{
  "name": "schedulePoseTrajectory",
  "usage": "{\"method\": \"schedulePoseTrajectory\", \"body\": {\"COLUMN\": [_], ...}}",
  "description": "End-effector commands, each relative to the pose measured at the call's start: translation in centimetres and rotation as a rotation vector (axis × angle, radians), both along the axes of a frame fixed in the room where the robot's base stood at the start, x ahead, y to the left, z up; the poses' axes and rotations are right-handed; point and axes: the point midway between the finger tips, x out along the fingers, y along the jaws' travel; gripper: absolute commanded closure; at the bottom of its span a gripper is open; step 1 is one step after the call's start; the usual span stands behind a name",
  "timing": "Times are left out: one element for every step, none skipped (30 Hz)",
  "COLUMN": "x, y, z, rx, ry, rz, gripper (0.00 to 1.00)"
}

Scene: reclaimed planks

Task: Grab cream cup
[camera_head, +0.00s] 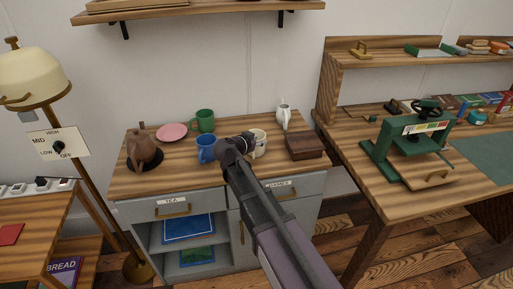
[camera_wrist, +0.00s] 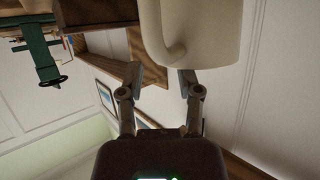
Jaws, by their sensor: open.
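The cream cup (camera_head: 259,144) stands upright on the wooden top of the tea cabinet, just right of my gripper (camera_head: 245,143), which partly covers it. In the wrist view the cream cup (camera_wrist: 210,28) fills the top centre, with its handle (camera_wrist: 175,55) towards my gripper (camera_wrist: 161,76). The two fingers are spread, one on each side of the handle's line. The right fingertip looks close to the cup's lower edge; I cannot tell whether they touch. Nothing is held.
A blue mug (camera_head: 206,149) is close left of my gripper. A green mug (camera_head: 204,121), pink plate (camera_head: 172,132) and brown teapot (camera_head: 142,147) stand farther left. A white jug (camera_head: 283,117) is behind the cup, and a dark wooden box (camera_head: 305,146) is to its right.

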Motion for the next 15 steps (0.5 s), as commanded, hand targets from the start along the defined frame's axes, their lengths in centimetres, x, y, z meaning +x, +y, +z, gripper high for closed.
{"method": "schedulePoseTrajectory", "body": {"x": [0.7,1.0,1.3,1.5,1.7,1.8,2.0,2.0,2.1,2.1,2.1,2.1,2.1,2.1,2.1], "y": [-0.3,-0.5,-0.7,-0.8,-0.9,-1.0,-1.1,-1.2,-1.2,-1.3,-1.3,-1.3,-1.3,-1.3,-1.3], "z": [-0.5,-0.6,-0.8,-0.9,-1.0,-1.0,-1.1,-1.1,-1.1,-1.1,-1.1,-1.0,-1.0,-1.0,-1.0], "rx": [0.0,0.0,0.0,0.001,0.001,0.001,0.001,0.001,0.001,0.0,0.0,0.0,0.0,0.0,0.0], "ry": [0.0,0.0,0.0,0.0,0.0,0.0,0.0,0.0,0.0,0.0,0.0,0.0,0.0,0.0,0.0], "rz": [-0.001,-0.001,-0.001,0.0,0.0,0.0,0.0,0.0,0.0,0.0,0.0,0.001,0.001,0.001,0.001], "gripper": [0.55,0.55,0.55,0.55,0.55,0.55,0.55,0.55,0.55,0.55,0.55,0.55,0.55,0.55,0.55]}}
